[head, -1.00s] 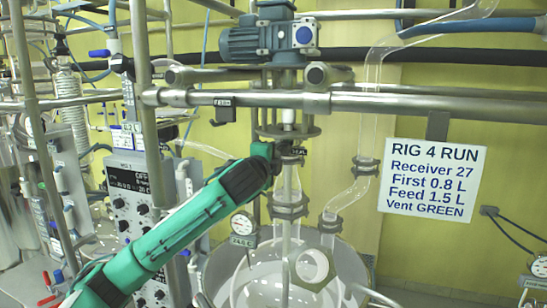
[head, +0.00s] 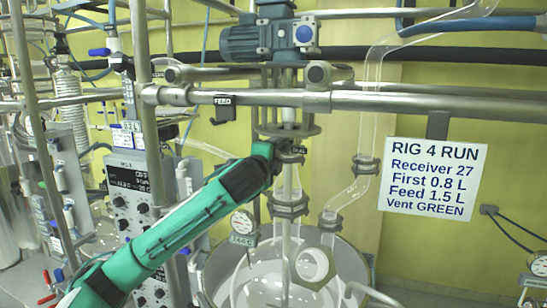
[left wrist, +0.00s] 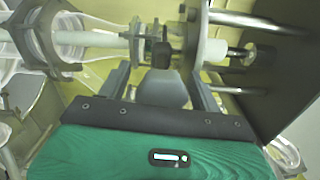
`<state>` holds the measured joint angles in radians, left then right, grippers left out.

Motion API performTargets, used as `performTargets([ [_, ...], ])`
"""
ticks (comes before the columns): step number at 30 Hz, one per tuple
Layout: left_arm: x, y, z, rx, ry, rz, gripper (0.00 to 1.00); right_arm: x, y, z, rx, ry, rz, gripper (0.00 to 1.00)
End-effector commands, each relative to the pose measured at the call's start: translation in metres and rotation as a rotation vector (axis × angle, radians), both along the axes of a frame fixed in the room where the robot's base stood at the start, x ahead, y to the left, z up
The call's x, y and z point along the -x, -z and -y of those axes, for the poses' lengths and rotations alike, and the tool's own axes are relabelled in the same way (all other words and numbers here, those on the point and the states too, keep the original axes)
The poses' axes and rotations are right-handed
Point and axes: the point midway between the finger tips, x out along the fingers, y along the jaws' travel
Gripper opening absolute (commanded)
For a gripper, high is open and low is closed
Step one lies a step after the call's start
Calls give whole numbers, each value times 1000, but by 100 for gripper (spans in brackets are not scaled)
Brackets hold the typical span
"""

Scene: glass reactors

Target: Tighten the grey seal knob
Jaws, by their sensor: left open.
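My left gripper (head: 284,157) is at the upright stirrer shaft under the motor, beside the small black SEAL tag (head: 298,150). In the left wrist view its two fingers (left wrist: 160,72) stand apart, open, with the shaft assembly just beyond their tips. A dark piece (left wrist: 162,52) on that assembly lies between the fingertips. The grey seal knob cannot be clearly told apart in the head view, where the gripper covers that spot. I cannot tell whether either finger touches it. My right gripper is not in view.
The motor (head: 270,38) sits above, with a thick steel rail (head: 420,103) across the front. A glass vessel (head: 350,262) stands below and a dial gauge (head: 242,222) hangs beside it. A control box (head: 128,198) is left of my arm. A run sign (head: 432,180) hangs at right.

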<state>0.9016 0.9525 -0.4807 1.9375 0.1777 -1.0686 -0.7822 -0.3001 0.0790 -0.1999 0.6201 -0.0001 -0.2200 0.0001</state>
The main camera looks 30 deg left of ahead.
Motion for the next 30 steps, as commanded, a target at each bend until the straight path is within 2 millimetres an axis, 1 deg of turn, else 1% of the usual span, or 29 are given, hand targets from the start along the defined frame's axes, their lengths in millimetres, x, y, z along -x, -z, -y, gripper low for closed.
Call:
performTargets([
  [5, 7, 1, 1, -1, 0, 4, 65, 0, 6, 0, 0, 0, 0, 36],
  [8, 21, 3, 4, -2, -1, 5, 65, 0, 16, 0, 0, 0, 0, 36],
  [11, 41, 4, 9, -2, 1, 6, 65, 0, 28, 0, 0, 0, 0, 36],
  [15, 73, 4, 17, -3, 2, 5, 65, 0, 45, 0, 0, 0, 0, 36],
  [21, 112, 4, 27, -4, 0, 2, 65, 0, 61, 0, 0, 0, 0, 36],
  [25, 127, 1, 30, 0, 1, 2, 65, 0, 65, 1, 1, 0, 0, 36],
  [30, 134, 0, 32, -1, 0, 0, 65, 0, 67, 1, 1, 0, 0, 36],
])
